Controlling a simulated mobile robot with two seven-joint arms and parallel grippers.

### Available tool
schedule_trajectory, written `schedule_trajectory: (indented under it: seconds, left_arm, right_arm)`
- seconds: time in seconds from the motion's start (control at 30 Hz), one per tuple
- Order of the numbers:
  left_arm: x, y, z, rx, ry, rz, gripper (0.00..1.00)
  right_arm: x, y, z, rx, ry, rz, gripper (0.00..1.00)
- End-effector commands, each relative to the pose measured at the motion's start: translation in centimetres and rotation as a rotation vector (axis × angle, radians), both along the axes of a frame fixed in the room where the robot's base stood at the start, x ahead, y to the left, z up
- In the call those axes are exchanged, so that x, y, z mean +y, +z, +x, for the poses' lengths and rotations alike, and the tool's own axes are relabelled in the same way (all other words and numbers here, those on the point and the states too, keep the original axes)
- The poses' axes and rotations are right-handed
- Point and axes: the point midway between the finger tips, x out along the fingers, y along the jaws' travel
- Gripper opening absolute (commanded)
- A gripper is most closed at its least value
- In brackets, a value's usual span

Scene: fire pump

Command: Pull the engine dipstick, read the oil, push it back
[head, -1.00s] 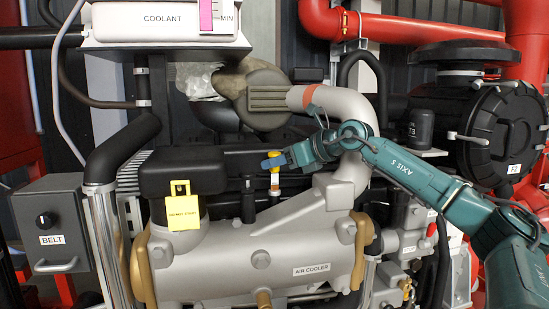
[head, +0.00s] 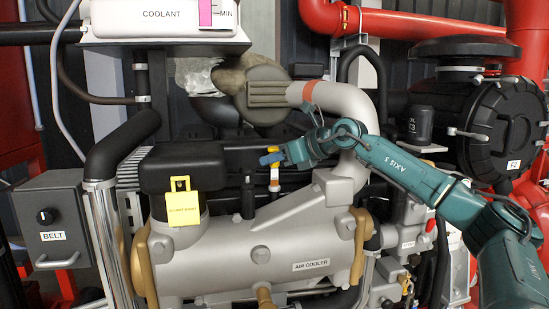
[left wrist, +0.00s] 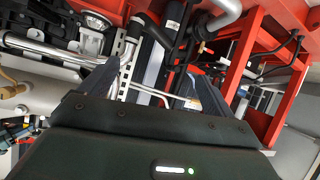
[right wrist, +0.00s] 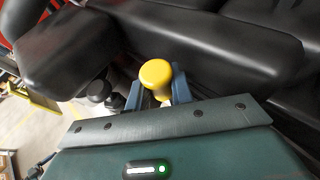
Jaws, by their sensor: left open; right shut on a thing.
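The dipstick's yellow handle (head: 273,150) stands upright behind the air cooler, above a pale tube (head: 275,174) with a yellow band at its lower part. My right gripper (head: 272,159) reaches in from the right, its blue fingertips shut on the dipstick just below the handle top. In the right wrist view the round yellow knob (right wrist: 156,74) sits between the two fingers (right wrist: 157,97). The fingers hide the shaft below the knob. My left gripper is outside the head view. In the left wrist view its fingers (left wrist: 155,80) are apart with nothing between them.
The grey air cooler (head: 220,255) lies in front of the dipstick. A black cover (head: 183,167) with a yellow tag (head: 187,213) is to its left, and a silver pipe (head: 345,105) curves close to my right wrist. Pipes and a red frame (left wrist: 238,65) surround the left gripper.

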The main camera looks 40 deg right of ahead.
Motion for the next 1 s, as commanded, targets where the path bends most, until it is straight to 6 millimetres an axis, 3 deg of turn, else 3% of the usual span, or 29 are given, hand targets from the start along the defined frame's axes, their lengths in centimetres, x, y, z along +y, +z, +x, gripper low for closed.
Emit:
schedule_trajectory:
  seconds: [0.33,0.6,0.93,0.97,1.0]
  left_arm:
    - [0.1,-0.3,0.0,-0.001,0.001,-0.001,0.89]
    - [-0.1,-2.7,0.2,0.001,0.011,-0.047,0.89]
    - [-0.2,-1.7,0.3,-0.010,0.021,-0.072,0.89]
    - [-0.2,-1.8,0.2,-0.009,0.021,-0.072,0.89]
    - [-0.2,-1.8,0.2,-0.009,0.021,-0.072,0.89]
  right_arm:
    - [0.0,-0.4,0.0,-0.003,-0.001,0.000,0.00]
    - [0.0,-4.4,0.0,-0.001,0.000,0.000,0.00]
    - [0.0,-4.6,0.1,0.000,0.001,0.000,0.00]
    - [0.0,-4.6,0.0,0.000,0.001,0.000,0.23]
    - [0.0,-4.6,0.0,0.001,0.001,0.000,0.26]
